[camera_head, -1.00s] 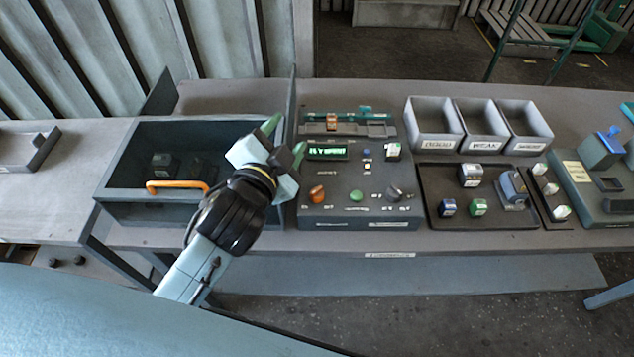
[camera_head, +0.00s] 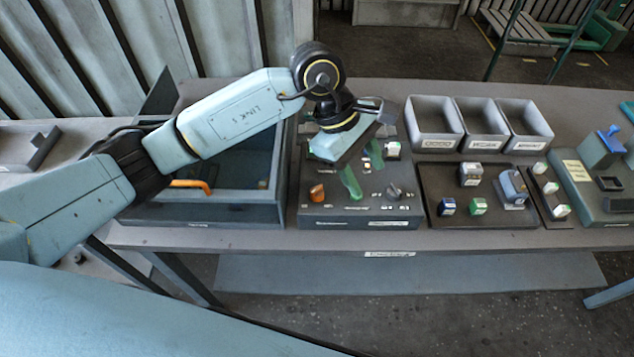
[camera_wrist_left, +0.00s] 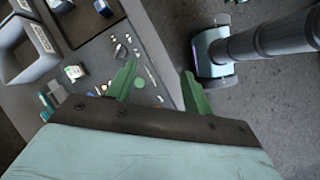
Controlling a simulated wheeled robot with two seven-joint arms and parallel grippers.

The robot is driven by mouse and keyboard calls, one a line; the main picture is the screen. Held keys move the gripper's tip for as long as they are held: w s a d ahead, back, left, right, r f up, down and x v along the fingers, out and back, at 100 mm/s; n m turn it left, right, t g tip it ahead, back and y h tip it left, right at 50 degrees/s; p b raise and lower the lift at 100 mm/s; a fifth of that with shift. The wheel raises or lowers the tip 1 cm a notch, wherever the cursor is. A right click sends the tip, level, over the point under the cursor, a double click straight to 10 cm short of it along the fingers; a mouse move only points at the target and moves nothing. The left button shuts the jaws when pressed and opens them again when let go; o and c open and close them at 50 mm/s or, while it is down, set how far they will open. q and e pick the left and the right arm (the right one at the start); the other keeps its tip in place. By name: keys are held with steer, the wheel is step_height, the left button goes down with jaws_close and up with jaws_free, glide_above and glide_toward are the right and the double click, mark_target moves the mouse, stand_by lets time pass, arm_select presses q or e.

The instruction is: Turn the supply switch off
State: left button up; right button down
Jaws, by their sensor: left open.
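The dark control panel (camera_head: 330,214) stands at the middle of the table. Its front row has an orange knob (camera_head: 317,193) at the left and a dark grey knob (camera_head: 394,191) at the right; I cannot read which control is labelled supply. My left gripper (camera_head: 362,168) is open and empty, with green fingers pointing down over the middle of the panel. One finger covers the green button's spot between the two knobs. My wrist hides the display and upper panel. In the left wrist view the open fingers (camera_wrist_left: 158,88) show, with the panel (camera_wrist_left: 108,62) beyond. My right gripper is not in view.
A dark open box with an orange handle (camera_head: 192,184) is left of the panel, partly under my left arm. Grey bins (camera_head: 436,143) and a black tray (camera_head: 434,180) with several small blocks lie to the right. The table's front strip (camera_head: 300,238) is clear.

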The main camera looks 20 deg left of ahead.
mark_target(317, 188)
arm_select(q)
steer(key=w+a+y, duration=0.4)
steer(key=a+y, duration=0.2)
steer(key=a, duration=0.4)
steer(key=shift+m+t, duration=0.3)
steer(key=shift+t, duration=0.1)
steer(key=f, duration=0.4)
steer(key=f+p, duration=0.1)
steer(key=f, duration=0.3)
steer(key=f+p, duration=0.1)
steer(key=f, duration=0.4)
steer(key=shift+s+d, duration=0.2)
steer(key=shift+d, duration=0.05)
steer(key=c, duration=1)
